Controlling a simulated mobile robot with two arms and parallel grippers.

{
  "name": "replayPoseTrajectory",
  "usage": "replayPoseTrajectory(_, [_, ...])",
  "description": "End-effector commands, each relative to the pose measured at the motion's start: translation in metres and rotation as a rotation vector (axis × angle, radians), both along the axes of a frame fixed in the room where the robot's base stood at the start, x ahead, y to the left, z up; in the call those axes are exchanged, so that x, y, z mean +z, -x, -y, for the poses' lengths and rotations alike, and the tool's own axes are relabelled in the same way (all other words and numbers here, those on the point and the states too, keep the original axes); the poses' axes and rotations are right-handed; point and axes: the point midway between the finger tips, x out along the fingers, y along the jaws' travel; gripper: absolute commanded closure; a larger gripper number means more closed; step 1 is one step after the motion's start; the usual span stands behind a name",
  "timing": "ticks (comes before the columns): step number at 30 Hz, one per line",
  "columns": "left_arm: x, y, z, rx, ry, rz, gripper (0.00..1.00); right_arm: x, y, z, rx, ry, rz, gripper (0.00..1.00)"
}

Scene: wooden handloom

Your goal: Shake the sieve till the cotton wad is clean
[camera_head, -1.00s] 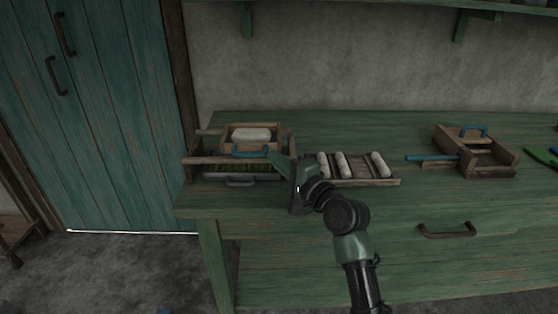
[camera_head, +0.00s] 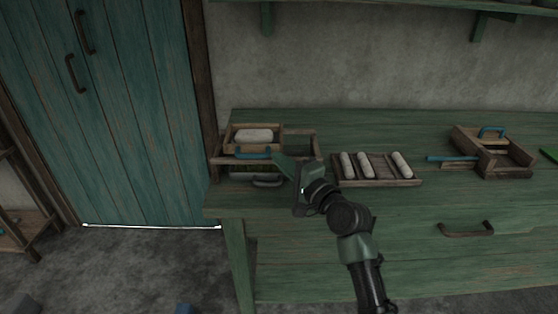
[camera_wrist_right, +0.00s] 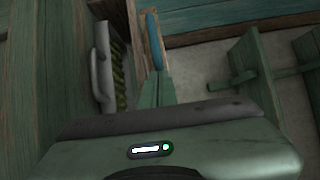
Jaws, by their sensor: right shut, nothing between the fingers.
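The sieve (camera_head: 228,146) is a small wooden box with a blue handle (camera_head: 252,155) on its front. It sits at the left part of a wooden stand (camera_head: 314,146) on the bench. The pale cotton wad (camera_head: 254,135) lies in the sieve; specks on it are too small to tell. My right gripper (camera_head: 279,160) is shut with nothing in it, its tips close to the right end of the blue handle. In the right wrist view the fingers (camera_wrist_right: 157,88) point toward the blue handle (camera_wrist_right: 154,42); I cannot tell whether they touch. My left gripper is not in view.
A tray with a grey handle (camera_head: 268,183) sits low in the stand. To the right are a slatted tray (camera_head: 414,183) with white rolls and a wooden box (camera_head: 506,172) with blue handles. The green bench (camera_head: 350,125) is clear behind them.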

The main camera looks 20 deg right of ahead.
Motion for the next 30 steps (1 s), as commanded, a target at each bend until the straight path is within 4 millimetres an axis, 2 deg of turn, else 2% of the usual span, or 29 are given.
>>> replayPoseTrajectory(4, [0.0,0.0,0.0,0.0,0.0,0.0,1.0,0.0,0.002,0.0,0.0,0.0,0.0,1.0])
replayPoseTrajectory(7, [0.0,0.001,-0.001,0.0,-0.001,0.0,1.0,-0.001,0.01,0.004,-0.001,0.001,-0.002,1.0])
replayPoseTrajectory(15, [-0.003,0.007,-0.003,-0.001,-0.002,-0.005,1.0,-0.003,0.054,0.019,0.0,0.001,-0.002,1.0])
replayPoseTrajectory(19, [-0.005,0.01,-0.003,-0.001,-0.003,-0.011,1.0,-0.003,0.068,0.025,-0.001,-0.001,-0.001,1.0])
replayPoseTrajectory(30, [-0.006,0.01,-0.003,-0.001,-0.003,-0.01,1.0,-0.003,0.074,0.027,0.0,-0.003,0.0,1.0])
